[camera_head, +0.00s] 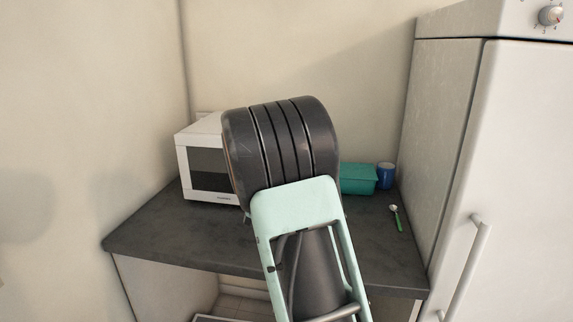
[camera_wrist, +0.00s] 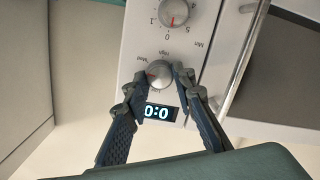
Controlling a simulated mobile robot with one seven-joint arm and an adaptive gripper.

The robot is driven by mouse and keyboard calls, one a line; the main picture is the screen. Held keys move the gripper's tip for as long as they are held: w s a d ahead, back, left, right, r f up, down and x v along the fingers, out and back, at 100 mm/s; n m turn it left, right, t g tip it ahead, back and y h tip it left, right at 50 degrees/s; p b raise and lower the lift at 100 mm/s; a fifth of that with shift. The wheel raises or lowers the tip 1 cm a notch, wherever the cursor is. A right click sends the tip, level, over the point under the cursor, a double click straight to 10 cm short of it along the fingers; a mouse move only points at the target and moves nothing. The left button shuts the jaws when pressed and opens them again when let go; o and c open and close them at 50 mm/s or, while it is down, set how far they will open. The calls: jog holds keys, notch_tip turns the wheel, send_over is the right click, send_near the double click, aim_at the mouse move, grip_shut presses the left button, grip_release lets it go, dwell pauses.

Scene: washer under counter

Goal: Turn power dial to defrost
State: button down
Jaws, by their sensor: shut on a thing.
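The white microwave (camera_head: 205,165) stands on the dark counter at the left; my arm hides its right part, with the control panel, in the head view. The wrist view shows the panel upside down. The power dial (camera_wrist: 159,74) is a silver knob with labels around it, some hidden by my fingers. My gripper (camera_wrist: 160,80) is shut on this dial, one finger on each side. A second dial (camera_wrist: 173,14), with numbers and a red pointer, is at the top of the wrist view. The lit display (camera_wrist: 159,113) reads 0:0 in the visible part.
The microwave door handle (camera_wrist: 238,65) is right of the panel in the wrist view. A teal container (camera_head: 357,179), a blue cup (camera_head: 386,175) and a green-handled utensil (camera_head: 396,218) are on the counter (camera_head: 165,235). A white fridge (camera_head: 520,180) stands at the right.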

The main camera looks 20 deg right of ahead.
jog(key=shift+n+h+p, duration=0.5)
jog(key=shift+n+p, duration=2.3)
jog(key=shift+n, duration=0.4)
jog(key=c, duration=1.6)
grip_release()
jog(key=shift+a, duration=0.1)
jog(key=v, duration=1.2)
